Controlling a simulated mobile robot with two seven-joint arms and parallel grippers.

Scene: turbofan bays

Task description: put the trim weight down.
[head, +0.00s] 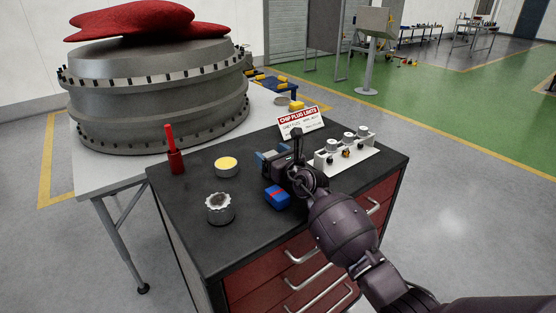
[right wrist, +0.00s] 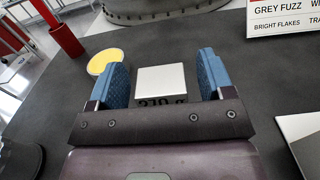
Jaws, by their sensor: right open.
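The trim weight (right wrist: 162,79) is a small block with a pale, flat top and a dark-lettered front, partly hidden by my gripper's palm. It appears to stand on the black top of the tool cabinet (head: 190,240). My right gripper (right wrist: 163,82) is open, with one blue finger on each side of the weight. A narrow gap shows beside each finger. My left gripper is not in view.
On the cabinet are a yellow-filled tin (head: 227,163), a red pot with handle (head: 175,160), a grey knobbed cap (head: 219,208), a blue-and-red box (head: 277,197), a white rack (head: 330,165) and a sign (head: 300,123). The front left top is clear.

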